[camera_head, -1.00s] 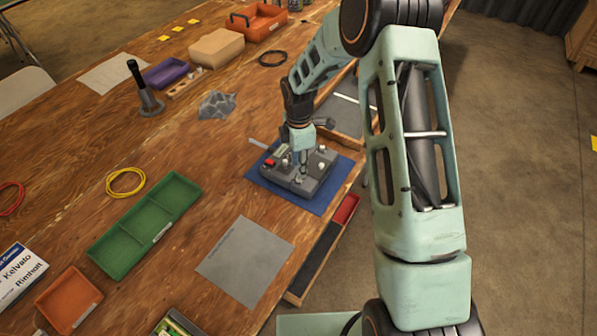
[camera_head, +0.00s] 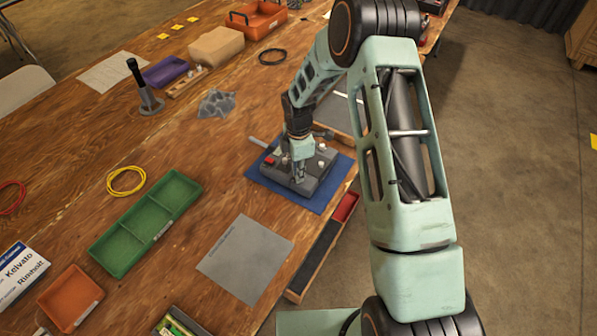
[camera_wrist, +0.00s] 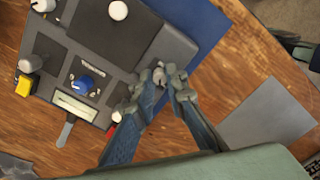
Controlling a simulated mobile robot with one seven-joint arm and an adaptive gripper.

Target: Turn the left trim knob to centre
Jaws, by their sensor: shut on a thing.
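The grey control box (camera_head: 318,178) sits on a blue mat (camera_head: 334,190) near the table's right edge. My gripper (camera_head: 298,179) points down at the box's near side. In the wrist view my gripper (camera_wrist: 160,84) is shut on a small grey knob (camera_wrist: 158,75) at the box's edge, one finger on each side. The fingers hide part of this knob, and I cannot tell its pointer angle. The box also bears a blue dial (camera_wrist: 85,83), a white knob (camera_wrist: 118,10) and a grey knob (camera_wrist: 31,63). I cannot read any left or right trim label.
A grey sheet (camera_head: 245,260) and a green tray (camera_head: 146,222) lie to the left and nearer. The wood between them is clear.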

